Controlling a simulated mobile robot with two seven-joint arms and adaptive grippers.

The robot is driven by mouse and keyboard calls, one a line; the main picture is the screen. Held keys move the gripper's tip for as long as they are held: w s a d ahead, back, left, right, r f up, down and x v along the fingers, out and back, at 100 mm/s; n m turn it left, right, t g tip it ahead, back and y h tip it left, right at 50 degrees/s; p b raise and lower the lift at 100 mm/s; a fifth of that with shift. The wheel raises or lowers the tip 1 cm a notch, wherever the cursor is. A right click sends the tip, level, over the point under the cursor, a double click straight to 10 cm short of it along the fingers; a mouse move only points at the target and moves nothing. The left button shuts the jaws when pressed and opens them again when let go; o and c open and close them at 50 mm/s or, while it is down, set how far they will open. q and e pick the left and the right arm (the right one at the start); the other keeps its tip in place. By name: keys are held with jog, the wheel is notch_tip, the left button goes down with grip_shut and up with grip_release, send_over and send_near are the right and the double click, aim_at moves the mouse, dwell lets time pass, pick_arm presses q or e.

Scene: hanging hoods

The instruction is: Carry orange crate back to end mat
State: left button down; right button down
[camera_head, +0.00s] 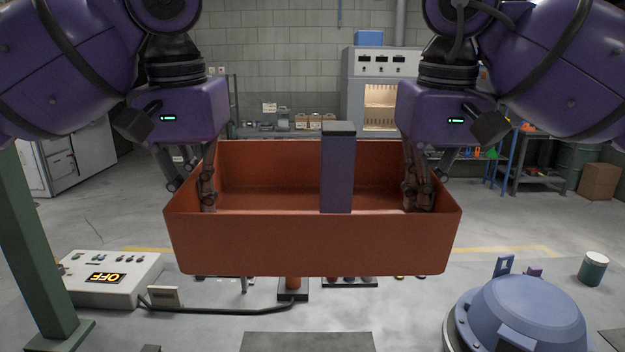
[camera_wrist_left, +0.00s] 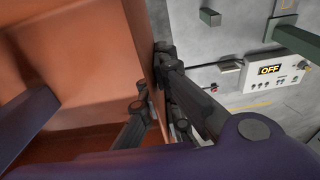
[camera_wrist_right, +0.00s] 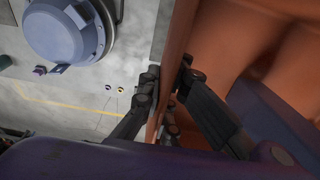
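The orange crate (camera_head: 310,243) is level in front of me in the head view, apparently held above the grey surface. My left gripper (camera_head: 207,190) is shut on its left side wall; the left wrist view shows the fingers on both sides of that wall (camera_wrist_left: 145,50). My right gripper (camera_head: 418,190) is shut on the right side wall, also with a finger on each side of the wall (camera_wrist_right: 180,70). A tall grey-purple block (camera_head: 337,172) stands upright in the crate. A dark grey mat (camera_head: 308,342) lies at the bottom middle; I cannot tell whether it is the end mat.
A white control box (camera_head: 105,278) with an OFF display sits at the left, its cable running below the crate. A blue domed hood (camera_head: 525,310) is at the lower right, near a green cup (camera_head: 592,268). A green post (camera_head: 35,240) stands far left.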

pick_arm(q)
jog(key=shift+a, duration=0.15)
pick_arm(e)
jog(key=shift+d, duration=0.1)
